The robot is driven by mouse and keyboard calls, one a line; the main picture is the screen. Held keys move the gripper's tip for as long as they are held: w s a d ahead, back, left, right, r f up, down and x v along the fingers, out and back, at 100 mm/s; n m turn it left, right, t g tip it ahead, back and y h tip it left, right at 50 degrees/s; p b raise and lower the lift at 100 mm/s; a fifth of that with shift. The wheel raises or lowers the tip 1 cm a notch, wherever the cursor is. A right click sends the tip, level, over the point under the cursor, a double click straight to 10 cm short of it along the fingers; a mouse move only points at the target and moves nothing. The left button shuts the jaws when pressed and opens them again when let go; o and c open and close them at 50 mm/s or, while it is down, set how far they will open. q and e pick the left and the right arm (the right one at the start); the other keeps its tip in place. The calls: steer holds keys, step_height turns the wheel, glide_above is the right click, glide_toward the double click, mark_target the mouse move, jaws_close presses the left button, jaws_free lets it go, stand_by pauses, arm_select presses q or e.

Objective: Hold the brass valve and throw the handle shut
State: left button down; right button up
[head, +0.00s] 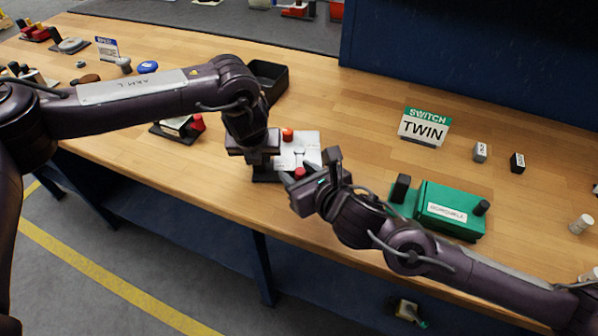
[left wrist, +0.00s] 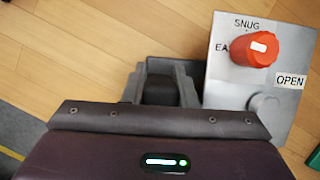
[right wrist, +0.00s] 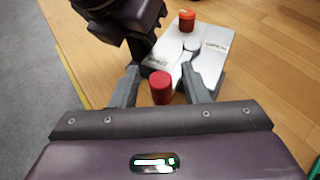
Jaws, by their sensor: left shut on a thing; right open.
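The valve unit is a light grey plate (head: 308,141) on a dark base, with no brass colour clearly showing. An orange knob (head: 288,134) stands on it; in the left wrist view this knob (left wrist: 251,50) is by the word SNUG, with an OPEN label (left wrist: 290,81) near it. A handle with a red grip (right wrist: 161,87) reaches out from a round hub on the plate. My left gripper (head: 263,163) is shut at the unit's left end, on a dark part mostly hidden by the jaws. My right gripper (right wrist: 160,92) is open, its fingers either side of the red grip; contact is unclear.
A dark tray (head: 268,80) stands behind the left gripper. A green box (head: 450,210) is right of the unit, close to my right arm. A SWITCH TWIN sign (head: 424,127) and small blocks stand farther back. The bench's front edge is near.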

arm_select(q)
steer(key=shift+f, duration=0.15)
arm_select(e)
steer(key=v, duration=0.7)
steer(key=shift+s, duration=0.35)
steer(key=shift+d+r, duration=0.1)
arm_select(q)
steer(key=c, duration=1.1)
jaws_free()
steer(key=shift+w, duration=0.1)
arm_select(e)
steer(key=shift+w, duration=0.15)
